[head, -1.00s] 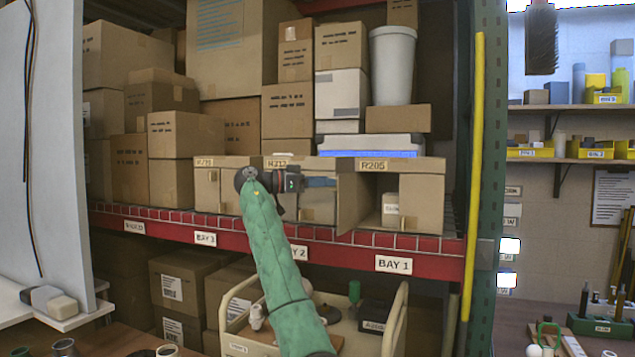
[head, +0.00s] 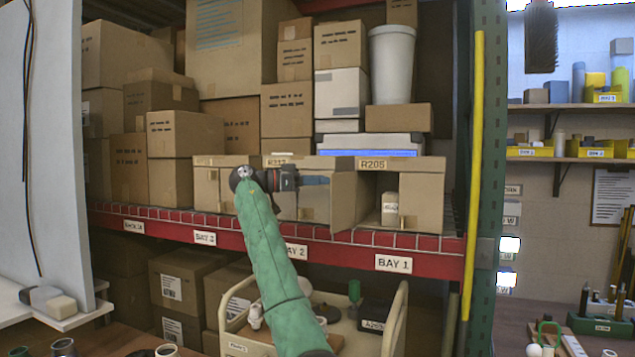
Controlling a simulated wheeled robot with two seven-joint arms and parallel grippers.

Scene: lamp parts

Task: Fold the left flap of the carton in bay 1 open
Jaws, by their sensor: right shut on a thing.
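The carton (head: 420,205) in bay 1 stands on the shelf, labelled R205, with its front open to me. Its left flap (head: 346,208) is swung outward and angles toward me and to the left from the carton's left side. My right gripper (head: 322,180), on the green-sleeved arm, reaches in from the left and is shut on the flap's outer edge. The exact contact at the fingertips is small and hard to make out. A small box (head: 389,209) sits inside the carton. My left gripper is not in view.
Closed cartons (head: 208,188) stand left of the carton, partly behind my arm. A tray with a blue front (head: 370,146) lies on top. The red shelf beam (head: 345,250) runs below. A cream cart (head: 398,310) stands under it, and a green rack post (head: 490,170) is at right.

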